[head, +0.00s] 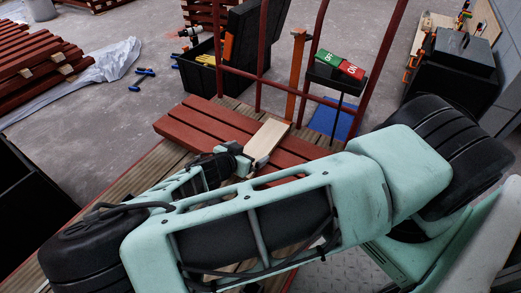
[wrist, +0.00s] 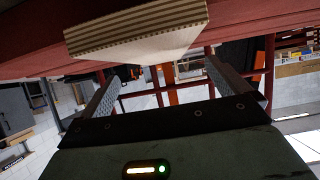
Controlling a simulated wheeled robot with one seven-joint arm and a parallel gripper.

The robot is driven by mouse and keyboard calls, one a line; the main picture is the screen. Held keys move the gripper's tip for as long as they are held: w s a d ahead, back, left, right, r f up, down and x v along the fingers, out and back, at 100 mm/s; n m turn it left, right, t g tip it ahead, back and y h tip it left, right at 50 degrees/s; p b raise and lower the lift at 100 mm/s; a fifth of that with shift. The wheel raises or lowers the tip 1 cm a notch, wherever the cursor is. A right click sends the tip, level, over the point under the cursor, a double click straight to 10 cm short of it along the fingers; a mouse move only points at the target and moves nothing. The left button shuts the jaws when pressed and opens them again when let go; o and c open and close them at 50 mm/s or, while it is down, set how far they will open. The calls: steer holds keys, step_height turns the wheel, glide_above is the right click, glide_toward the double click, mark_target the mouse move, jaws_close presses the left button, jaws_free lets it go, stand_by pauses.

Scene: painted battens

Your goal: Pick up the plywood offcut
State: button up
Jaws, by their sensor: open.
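The plywood offcut (head: 267,139) is a pale flat piece lying on the red battens (head: 205,127) in the head view. In the wrist view its layered edge (wrist: 135,30) shows large at the top, against the red batten surface (wrist: 40,52). My gripper (head: 243,158) is at the near end of the offcut in the head view, partly hidden by my arm. In the wrist view my gripper (wrist: 162,75) is open, with its two fingers apart and nothing seen held between them. I cannot tell whether a finger touches the offcut.
A red rail frame (head: 262,60) stands behind the battens, with an orange post (head: 297,75). Green and red boxes (head: 339,66) sit on a small black stand to the right. A black crate (head: 200,77) stands behind.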

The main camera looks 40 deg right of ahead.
mark_target(259, 146)
steer(key=shift+b+x, duration=1.4)
steer(key=shift+x, duration=1.7)
steer(key=shift+s+r, duration=0.1)
steer(key=shift+r, duration=0.1)
steer(key=c, duration=1.1)
